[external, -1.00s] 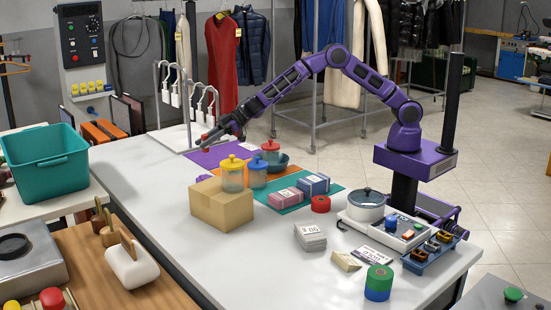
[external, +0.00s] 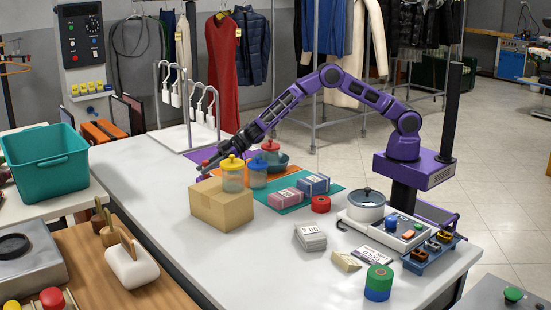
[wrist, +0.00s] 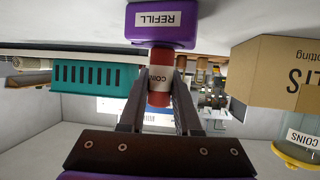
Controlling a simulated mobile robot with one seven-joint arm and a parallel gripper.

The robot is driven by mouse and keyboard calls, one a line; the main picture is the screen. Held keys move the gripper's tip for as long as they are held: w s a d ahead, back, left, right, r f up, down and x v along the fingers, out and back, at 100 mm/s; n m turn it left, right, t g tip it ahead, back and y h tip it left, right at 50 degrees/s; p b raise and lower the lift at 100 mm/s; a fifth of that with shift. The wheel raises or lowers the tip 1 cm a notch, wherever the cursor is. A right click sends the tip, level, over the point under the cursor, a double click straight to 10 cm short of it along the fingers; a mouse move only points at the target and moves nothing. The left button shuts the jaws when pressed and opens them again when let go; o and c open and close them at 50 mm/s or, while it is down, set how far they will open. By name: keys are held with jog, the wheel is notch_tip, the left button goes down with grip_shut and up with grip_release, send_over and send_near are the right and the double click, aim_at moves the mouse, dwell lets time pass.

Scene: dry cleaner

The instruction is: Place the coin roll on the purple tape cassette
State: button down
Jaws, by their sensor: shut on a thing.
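The coin roll (wrist: 158,92) is a red cylinder with a white label, clamped between the fingers of my gripper (wrist: 160,84). In the wrist view, which looks upside down, the purple tape cassette (wrist: 160,22), labelled REFILL, sits just past the roll's end. I cannot tell whether they touch. In the external view my gripper (external: 208,164) is low over the far left part of the table, behind the cardboard box; the roll's red end (external: 204,162) shows small at its tip. I cannot make out the cassette clearly there.
The cardboard box (external: 222,206) stands close in front of my gripper. A yellow-lidded jar (external: 232,180), a blue-lidded jar (external: 258,176) and a red-lidded jar (external: 271,150) stand to its right. The white rack (external: 188,136) is behind. The table's left front is clear.

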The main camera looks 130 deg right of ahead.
jog(key=shift+f, duration=0.2)
jog(key=c, duration=0.6)
grip_release()
jog(key=shift+r, duration=0.2)
jog(key=shift+s+r, duration=0.15)
jog(key=shift+s, duration=0.15)
jog(key=v, duration=0.6)
jog(key=shift+s+p, duration=0.3)
jog(key=shift+s, duration=0.15)
jog(key=shift+r, duration=0.1)
